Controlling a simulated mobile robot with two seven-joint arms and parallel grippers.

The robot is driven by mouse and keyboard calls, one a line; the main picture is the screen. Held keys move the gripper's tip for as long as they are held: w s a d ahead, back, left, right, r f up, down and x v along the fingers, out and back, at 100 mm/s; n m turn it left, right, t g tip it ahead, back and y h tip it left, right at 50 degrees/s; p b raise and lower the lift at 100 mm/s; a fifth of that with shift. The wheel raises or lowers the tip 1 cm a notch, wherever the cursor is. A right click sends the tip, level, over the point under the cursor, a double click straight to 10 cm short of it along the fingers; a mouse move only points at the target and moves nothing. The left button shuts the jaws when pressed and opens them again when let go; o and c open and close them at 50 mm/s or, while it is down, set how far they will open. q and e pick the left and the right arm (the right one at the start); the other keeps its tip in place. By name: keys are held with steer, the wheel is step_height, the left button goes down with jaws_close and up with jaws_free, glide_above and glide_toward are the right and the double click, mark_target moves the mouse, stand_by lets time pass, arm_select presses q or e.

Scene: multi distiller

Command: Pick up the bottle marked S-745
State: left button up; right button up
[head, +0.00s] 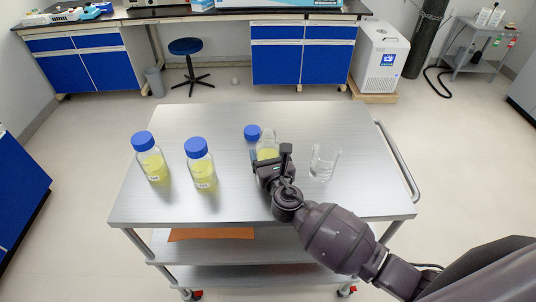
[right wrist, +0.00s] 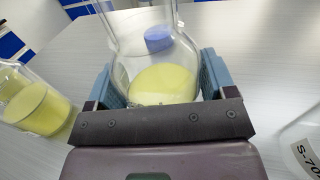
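Two clear bottles with blue caps and yellow liquid stand on the cart's left side: the left one (head: 152,163) and the middle one (head: 201,170). Their small labels are too blurred to read. My right gripper (head: 270,158) is low over the cart, its fingers on either side of an uncapped glass vessel with yellow liquid (right wrist: 162,82). In the right wrist view the fingers lie close along both sides of the glass; I cannot tell whether they press on it. No label shows on this vessel. My left gripper is out of view.
A blue cap (head: 252,132) lies just behind the vessel. A clear beaker (head: 324,162) stands right of my gripper; its label is partly cut off in the right wrist view (right wrist: 304,155). The metal cart top (head: 240,208) is bare in front, with a side handle (head: 397,160).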

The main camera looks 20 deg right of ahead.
steer(key=c, duration=0.7)
steer(key=shift+r, duration=0.15)
